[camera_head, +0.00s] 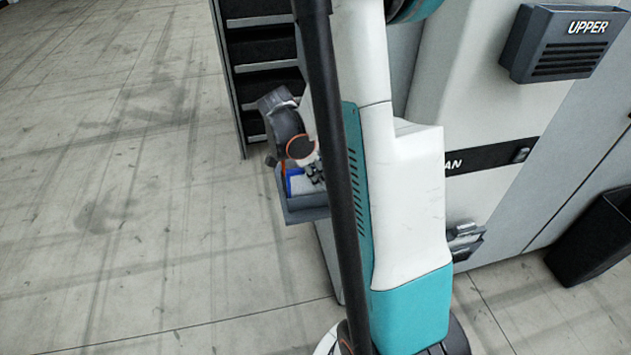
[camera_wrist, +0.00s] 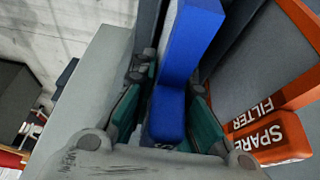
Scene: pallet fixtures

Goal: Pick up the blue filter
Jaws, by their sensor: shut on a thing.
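The blue filter (camera_wrist: 190,45) is in the middle of the wrist view, a long blue block standing between the fingers of my gripper (camera_wrist: 168,105). The gripper's green-padded fingers are shut on it, one on each side. In the head view, a small blue part of the filter (camera_head: 293,184) shows at a grey tray (camera_head: 305,212), just below my gripper (camera_head: 312,174). My arm and a dark pole hide much of this area. I cannot tell whether the filter still touches the tray.
An orange bracket marked "SPARE FILTER" (camera_wrist: 268,138) stands close to the right of my gripper. A dark shelf rack (camera_head: 262,50) is behind the arm. A grey bin marked "UPPER" (camera_head: 566,45) hangs on the white cabinet. A black bin (camera_head: 595,240) is at right. The floor at left is clear.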

